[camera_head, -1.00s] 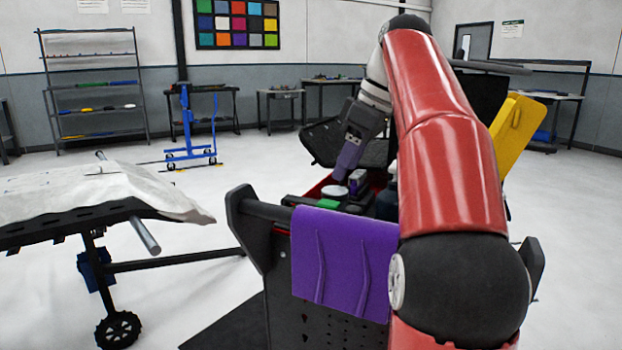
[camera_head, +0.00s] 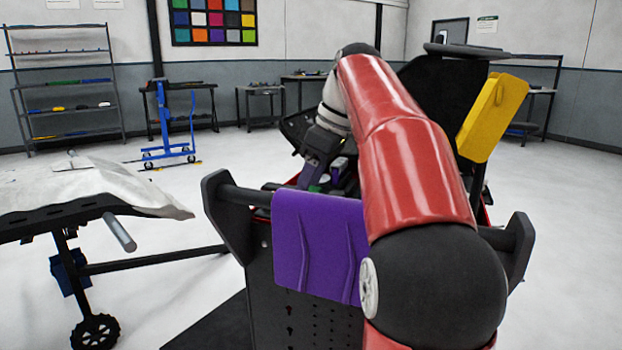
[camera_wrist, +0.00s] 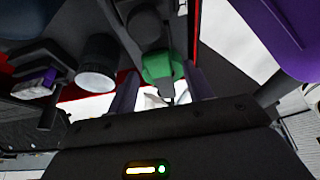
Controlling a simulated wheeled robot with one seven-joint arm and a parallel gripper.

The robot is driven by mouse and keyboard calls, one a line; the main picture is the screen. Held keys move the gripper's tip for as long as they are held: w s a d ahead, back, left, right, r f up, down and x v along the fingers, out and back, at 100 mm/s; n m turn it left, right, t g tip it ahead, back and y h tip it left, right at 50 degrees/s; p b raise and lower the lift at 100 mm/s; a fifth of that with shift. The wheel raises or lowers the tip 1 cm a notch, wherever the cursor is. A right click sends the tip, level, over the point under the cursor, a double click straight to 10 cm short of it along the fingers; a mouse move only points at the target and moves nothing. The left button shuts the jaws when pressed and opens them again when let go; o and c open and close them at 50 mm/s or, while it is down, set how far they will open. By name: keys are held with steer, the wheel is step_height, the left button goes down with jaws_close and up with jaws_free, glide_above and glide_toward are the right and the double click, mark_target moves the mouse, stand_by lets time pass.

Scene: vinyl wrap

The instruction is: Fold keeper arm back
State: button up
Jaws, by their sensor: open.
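My gripper (camera_head: 308,185) is inside the tool cart, behind the purple sheet on its near rail. In the wrist view its two fingers (camera_wrist: 163,92) stand apart, with a green-topped part (camera_wrist: 160,66) on a dark body showing between and beyond them. I cannot tell whether the fingers touch it. I cannot pick out the keeper arm with certainty; the green-topped part may belong to it. A dark cylinder with a pale end (camera_wrist: 97,65) is left of the fingers. A purple-and-white piece (camera_wrist: 36,85) lies farther left. My red arm hides much of the cart's interior in the head view.
The purple sheet (camera_head: 318,245) hangs over the cart's near rail (camera_head: 245,196). A yellow panel (camera_head: 492,115) stands at the cart's right. A table with a white sheet (camera_head: 75,187) is at the left, with a metal bar (camera_head: 119,232) sticking out. Floor lies open beyond.

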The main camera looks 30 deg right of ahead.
jaws_close()
steer(key=shift+w+r+p, duration=0.1)
steer(key=shift+r+p, duration=0.2)
